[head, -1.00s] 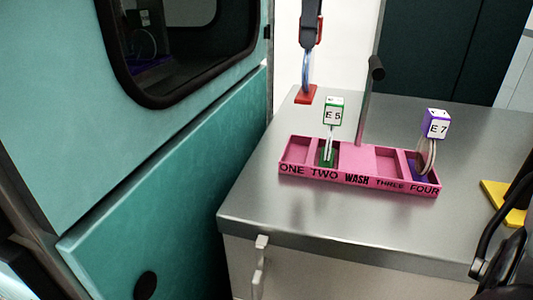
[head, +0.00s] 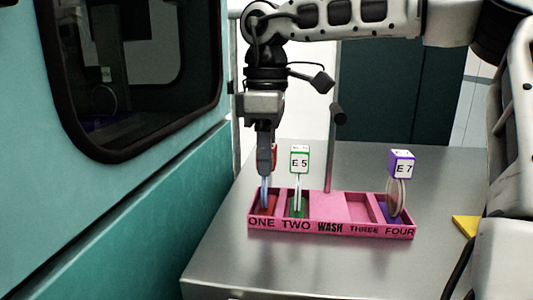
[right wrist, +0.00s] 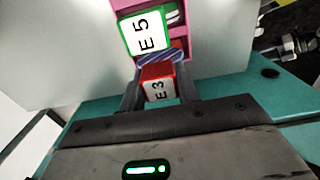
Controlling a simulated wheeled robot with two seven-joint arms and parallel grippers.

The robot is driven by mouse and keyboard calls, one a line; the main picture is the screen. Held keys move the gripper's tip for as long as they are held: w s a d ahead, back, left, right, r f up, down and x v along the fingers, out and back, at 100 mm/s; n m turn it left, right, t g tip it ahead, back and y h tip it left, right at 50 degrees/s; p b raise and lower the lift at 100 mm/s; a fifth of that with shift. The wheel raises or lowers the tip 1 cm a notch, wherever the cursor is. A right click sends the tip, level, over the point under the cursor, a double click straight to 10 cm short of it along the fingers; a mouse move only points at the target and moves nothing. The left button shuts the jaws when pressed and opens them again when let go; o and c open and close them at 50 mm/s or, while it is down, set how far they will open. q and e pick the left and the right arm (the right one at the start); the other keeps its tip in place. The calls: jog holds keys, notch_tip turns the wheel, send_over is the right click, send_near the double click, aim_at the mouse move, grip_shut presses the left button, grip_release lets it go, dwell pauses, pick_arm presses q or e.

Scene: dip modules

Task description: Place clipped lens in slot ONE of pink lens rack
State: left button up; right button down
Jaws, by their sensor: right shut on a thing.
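The pink lens rack (head: 330,228) lies on the metal counter, its front edge marked ONE, TWO, WASH, THREE, FOUR. My right gripper (head: 266,172) points down over slot ONE, shut on the red-clipped lens (head: 264,194). The lens stands about upright with its red lower part (head: 267,207) in slot ONE. Whether it rests on the slot floor cannot be told. In the right wrist view the red clip's E 3 label (right wrist: 157,88) sits between the fingers (right wrist: 158,92). My left gripper is not in view.
A green-clipped E 5 lens (head: 299,160) stands in slot TWO, close beside my right gripper. A purple-clipped E 7 lens (head: 401,164) stands in slot FOUR. WASH and THREE are empty. A teal wall with a window (head: 205,170) stands left; a yellow piece (head: 465,225) lies right.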

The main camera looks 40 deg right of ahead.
jog(key=shift+f, duration=0.15)
jog(key=c, duration=1)
grip_release()
notch_tip(320, 180, up, 12)
jog(key=shift+r+p, duration=0.25)
jog(key=shift+p, duration=0.7)
